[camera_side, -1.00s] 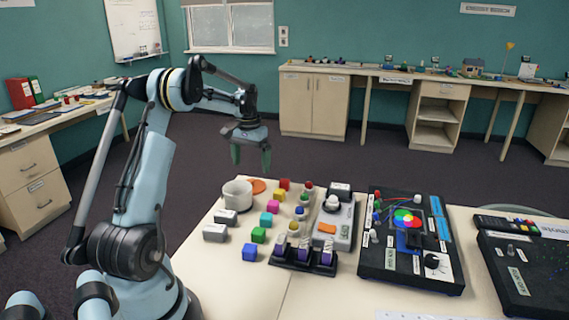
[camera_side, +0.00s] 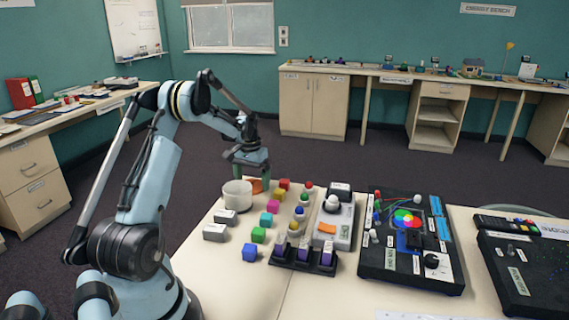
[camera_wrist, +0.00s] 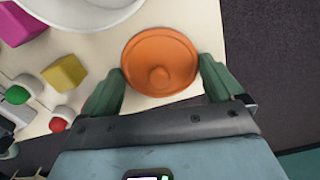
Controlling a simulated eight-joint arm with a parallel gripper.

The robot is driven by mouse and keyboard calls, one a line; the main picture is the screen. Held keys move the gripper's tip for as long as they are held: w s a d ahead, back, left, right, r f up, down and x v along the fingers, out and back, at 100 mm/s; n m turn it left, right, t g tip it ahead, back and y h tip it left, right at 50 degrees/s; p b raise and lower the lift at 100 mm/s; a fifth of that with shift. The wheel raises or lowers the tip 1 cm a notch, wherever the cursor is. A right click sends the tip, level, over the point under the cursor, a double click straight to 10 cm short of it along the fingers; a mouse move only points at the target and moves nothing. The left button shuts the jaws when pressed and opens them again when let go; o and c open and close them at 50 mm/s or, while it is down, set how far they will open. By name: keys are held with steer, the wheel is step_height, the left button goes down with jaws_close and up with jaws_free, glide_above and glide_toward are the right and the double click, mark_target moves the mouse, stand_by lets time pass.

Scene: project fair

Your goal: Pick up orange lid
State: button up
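The orange lid (camera_wrist: 160,58) is a round disc with a small knob, lying on the table near its far edge. In the side view the lid (camera_side: 256,187) shows just behind the white pot and is partly hidden by my gripper. My gripper (camera_wrist: 158,85) is open, with one green finger on each side of the lid in the wrist view. In the side view my gripper (camera_side: 252,178) is low over the lid. I cannot tell whether the fingers touch it.
The white pot (camera_side: 237,196) stands close beside the lid. The far table edge is close to the lid, with open floor beyond.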

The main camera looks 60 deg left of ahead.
steer(key=c, duration=0.3)
steer(key=shift+c, duration=0.2)
steer(key=shift+r, duration=0.1)
steer(key=shift+r, duration=0.6)
step_height(320, 180, up, 3)
steer(key=w+d+r, duration=0.3)
steer(key=d+r, duration=0.3)
steer(key=d, duration=0.4)
steer(key=s+a+r+n, duration=0.3)
steer(key=s, duration=0.8)
steer(key=shift+w+d+f, duration=0.1)
steer(key=shift+w+f, duration=0.05)
steer(key=shift+f, duration=1.45)
steer(key=shift+w+d+f, duration=0.1)
steer(key=shift+f, duration=1.5)
